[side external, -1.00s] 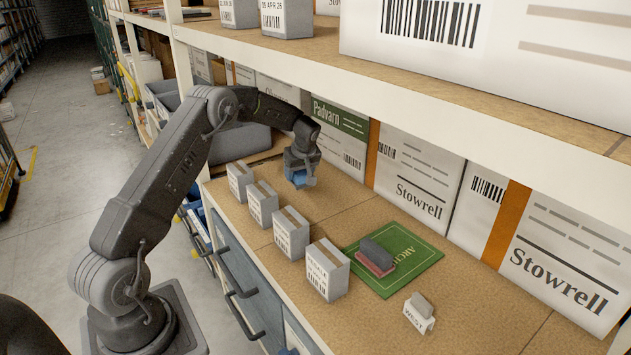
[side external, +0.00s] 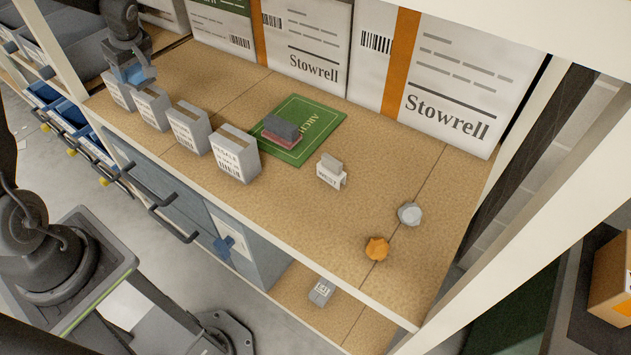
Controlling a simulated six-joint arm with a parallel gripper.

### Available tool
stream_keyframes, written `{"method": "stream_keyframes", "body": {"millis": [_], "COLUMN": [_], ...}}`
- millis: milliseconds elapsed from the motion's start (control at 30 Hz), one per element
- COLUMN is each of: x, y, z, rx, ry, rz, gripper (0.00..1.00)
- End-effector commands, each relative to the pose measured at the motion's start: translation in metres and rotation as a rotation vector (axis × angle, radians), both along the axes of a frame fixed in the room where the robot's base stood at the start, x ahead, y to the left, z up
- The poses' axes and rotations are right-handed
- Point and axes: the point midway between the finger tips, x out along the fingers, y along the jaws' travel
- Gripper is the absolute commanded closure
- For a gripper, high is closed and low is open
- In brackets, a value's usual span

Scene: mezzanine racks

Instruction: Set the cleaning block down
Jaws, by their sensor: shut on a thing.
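My gripper (side external: 134,74) is at the upper left of the side view, pointing down just behind the far end of a row of grey boxes. It is shut on a blue block (side external: 143,77), which I take for the cleaning block. Only part of the block shows below the gripper body. I cannot tell whether its underside touches the tan shelf surface (side external: 365,190). A grey block with a red base (side external: 281,130) lies on a flat green book or mat (side external: 313,116) in mid-shelf, apart from my gripper.
Several grey labelled boxes (side external: 236,155) line the front edge. A small white sign (side external: 331,174), a grey lump (side external: 409,214) and an orange lump (side external: 376,248) stand to the right. Large Stowrell cartons (side external: 313,45) close off the back. The shelf's right part has bare room.

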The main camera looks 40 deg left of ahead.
Motion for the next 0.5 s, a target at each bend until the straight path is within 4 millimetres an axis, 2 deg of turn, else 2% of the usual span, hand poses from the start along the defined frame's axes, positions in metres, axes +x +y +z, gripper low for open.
{"method": "stream_keyframes", "body": {"millis": [267, 367, 500], "x": [0.022, 0.034, 0.048], "y": [-0.087, -0.129, -0.199], "z": [-0.011, -0.017, -0.024], "rx": [-0.005, -0.007, -0.009], "ry": [0.002, 0.002, 0.001], "rz": [-0.377, -0.566, -0.874], "gripper": [0.63, 0.63, 0.63]}}
